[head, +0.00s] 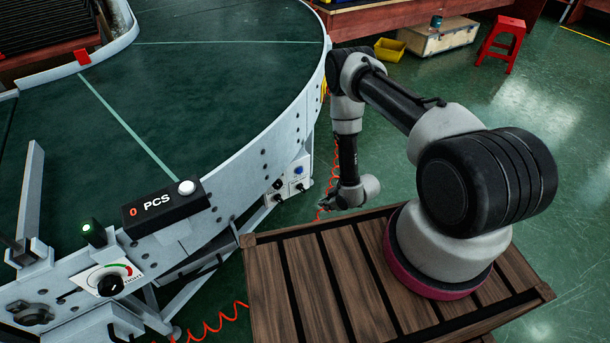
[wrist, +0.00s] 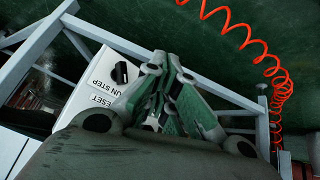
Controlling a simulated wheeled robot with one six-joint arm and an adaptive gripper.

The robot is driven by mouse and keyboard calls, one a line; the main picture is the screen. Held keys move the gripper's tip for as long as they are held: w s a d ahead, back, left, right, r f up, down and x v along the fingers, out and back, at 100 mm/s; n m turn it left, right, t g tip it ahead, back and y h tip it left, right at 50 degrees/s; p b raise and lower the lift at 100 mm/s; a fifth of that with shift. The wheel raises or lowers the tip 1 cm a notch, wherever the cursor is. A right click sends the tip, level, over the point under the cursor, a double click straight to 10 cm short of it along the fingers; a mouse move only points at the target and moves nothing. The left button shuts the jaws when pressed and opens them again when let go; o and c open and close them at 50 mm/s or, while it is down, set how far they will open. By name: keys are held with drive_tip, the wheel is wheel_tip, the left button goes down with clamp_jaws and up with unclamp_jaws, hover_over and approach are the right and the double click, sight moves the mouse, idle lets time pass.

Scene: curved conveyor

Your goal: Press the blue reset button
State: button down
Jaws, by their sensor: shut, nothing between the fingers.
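The blue reset button (head: 298,170) is on a small white control box (head: 287,185) fixed to the conveyor's side, with dark knobs beside it. The box also shows in the wrist view (wrist: 88,92), with the labels RESET and RUN STEP and one black knob (wrist: 124,72). I cannot make out the blue button in the wrist view; my gripper covers part of the box. My gripper (wrist: 166,62) is shut and empty in front of the box. In the head view my gripper (head: 326,205) is small, to the right of the box and lower than the button.
The curved conveyor (head: 200,60) fills the left. A counter (head: 165,205) reading 0 PCS carries a white button (head: 187,187). A dial (head: 108,280) is at lower left. A coiled red hose (wrist: 250,45) hangs near the box. Green floor is open at right.

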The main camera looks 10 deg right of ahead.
sight(300, 171)
drive_tip(key=w+r, duration=0.1)
drive_tip(key=w+a+r+t, duration=0.1)
drive_tip(key=w+r+n+t+y, duration=0.1)
drive_tip(key=shift+w+a+r, duration=0.15)
drive_tip(key=shift+w+a, duration=0.1)
drive_tip(key=shift+w, duration=0.15)
drive_tip(key=w+a, duration=0.2)
drive_tip(key=w, duration=0.6)
drive_tip(key=shift+w+a, duration=0.2)
drive_tip(key=shift+a, duration=0.15)
idle(1.2)
drive_tip(key=shift+w+a, duration=0.1)
drive_tip(key=shift+w, duration=0.3)
drive_tip(key=shift+w+a, duration=0.15)
drive_tip(key=shift+w, duration=0.25)
idle(0.7)
drive_tip(key=shift+s, duration=0.1)
drive_tip(key=shift+s+d, duration=0.25)
drive_tip(key=shift+s, duration=0.45)
